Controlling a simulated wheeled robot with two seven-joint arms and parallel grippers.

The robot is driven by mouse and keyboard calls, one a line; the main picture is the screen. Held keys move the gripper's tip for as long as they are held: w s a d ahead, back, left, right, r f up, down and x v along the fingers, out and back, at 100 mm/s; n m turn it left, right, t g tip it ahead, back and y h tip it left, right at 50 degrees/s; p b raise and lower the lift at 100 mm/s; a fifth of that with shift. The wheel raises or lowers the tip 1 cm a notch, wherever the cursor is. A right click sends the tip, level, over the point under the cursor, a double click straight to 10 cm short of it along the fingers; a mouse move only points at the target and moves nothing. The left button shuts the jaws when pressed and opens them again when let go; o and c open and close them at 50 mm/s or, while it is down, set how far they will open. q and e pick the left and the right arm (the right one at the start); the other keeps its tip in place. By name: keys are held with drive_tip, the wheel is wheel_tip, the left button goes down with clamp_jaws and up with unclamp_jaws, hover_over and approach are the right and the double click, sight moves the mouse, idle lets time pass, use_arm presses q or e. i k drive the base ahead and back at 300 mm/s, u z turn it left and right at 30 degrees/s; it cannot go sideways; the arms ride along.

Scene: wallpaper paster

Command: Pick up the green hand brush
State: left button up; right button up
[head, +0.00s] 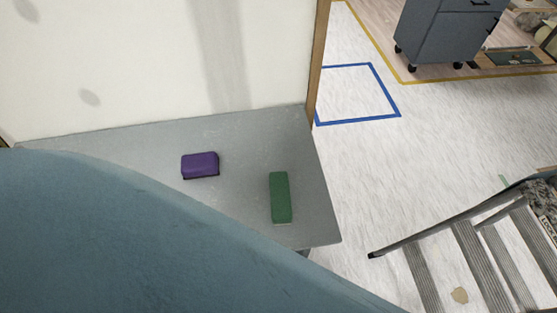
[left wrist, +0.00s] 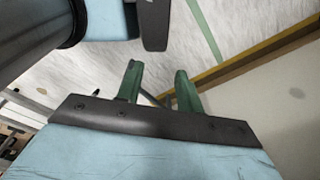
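The green hand brush (head: 280,197) lies on the grey table (head: 235,228) near its right edge, its long side running toward the viewer. Only its green top shows clearly. My left gripper (left wrist: 160,88) shows in the left wrist view with its two green fingers apart and nothing between them. The brush cannot be made out in that view. Neither gripper shows in the head view, where my large blue arm part covers the lower left and the table's front. My right gripper is not in view.
A purple block (head: 200,165) lies on the table left of the brush. A pale wall panel (head: 150,60) rises behind the table. A metal step ladder (head: 465,250) stands at the lower right. A grey wheeled cabinet (head: 448,35) is farther back. Floor between is clear.

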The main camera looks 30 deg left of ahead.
sight(280, 199)
drive_tip(key=k, duration=1.2)
drive_tip(key=u, duration=1.15)
drive_tip(key=i, duration=0.5)
